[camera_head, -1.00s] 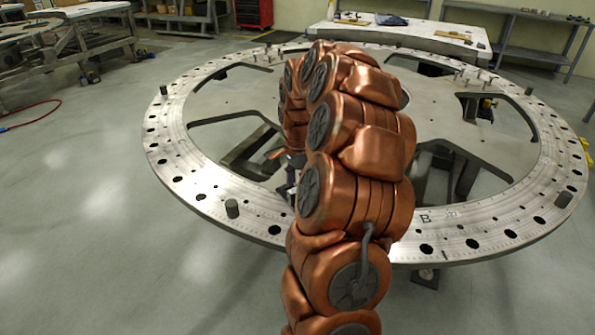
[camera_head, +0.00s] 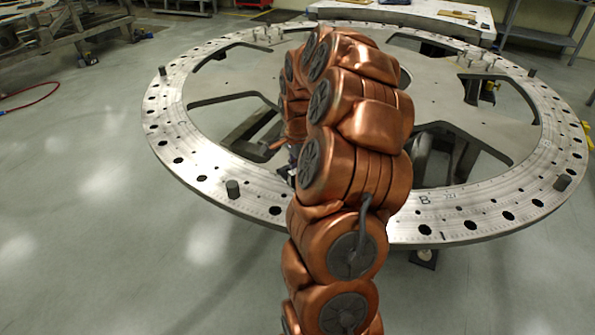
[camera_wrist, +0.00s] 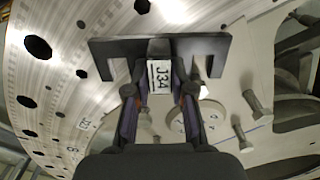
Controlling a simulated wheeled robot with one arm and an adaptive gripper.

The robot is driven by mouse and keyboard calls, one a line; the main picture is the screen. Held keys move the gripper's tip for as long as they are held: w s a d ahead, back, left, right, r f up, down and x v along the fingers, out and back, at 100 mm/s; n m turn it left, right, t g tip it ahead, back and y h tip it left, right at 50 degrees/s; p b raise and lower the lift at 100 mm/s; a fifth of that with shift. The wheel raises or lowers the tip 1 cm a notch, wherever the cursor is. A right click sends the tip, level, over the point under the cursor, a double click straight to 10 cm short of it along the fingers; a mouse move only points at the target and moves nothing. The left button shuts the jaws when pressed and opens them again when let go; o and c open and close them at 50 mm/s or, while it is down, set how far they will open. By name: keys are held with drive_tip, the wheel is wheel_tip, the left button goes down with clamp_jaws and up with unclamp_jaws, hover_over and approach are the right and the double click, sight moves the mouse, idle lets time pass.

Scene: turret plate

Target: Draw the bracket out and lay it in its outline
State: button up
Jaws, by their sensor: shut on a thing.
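A dark bracket (camera_wrist: 110,50) shows in the wrist view as a wide bar with downturned ends. A block at its middle carries a white label reading J34. My gripper (camera_wrist: 162,90) is shut on this middle block. The bracket is over the metal turret plate (camera_wrist: 60,112); I cannot tell whether it touches it. In the head view the large ring-shaped plate (camera_head: 205,183) fills the middle, and my copper arm hides the gripper and bracket. I cannot make out the bracket's outline in either view.
In the wrist view, bolt-like pegs (camera_wrist: 257,105) and a round disc (camera_wrist: 210,114) are right of the gripper. A worktable (camera_head: 400,14) is behind.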

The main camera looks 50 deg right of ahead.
clamp_jaws()
drive_tip(key=shift+w+a+r+b, duration=0.1)
drive_tip(key=shift+w+a+b, duration=0.15)
drive_tip(key=shift+a+b, duration=0.45)
drive_tip(key=shift+w+a+b, duration=0.2)
drive_tip(key=shift+a+b, duration=0.15)
drive_tip(key=shift+a, duration=0.6)
drive_tip(key=shift+w+a+b, duration=0.2)
drive_tip(key=shift+a+b, duration=0.15)
drive_tip(key=shift+a, duration=0.55)
drive_tip(key=shift+r, duration=0.15)
wheel_tip(320, 180, up, 8)
drive_tip(key=shift+p, duration=0.35)
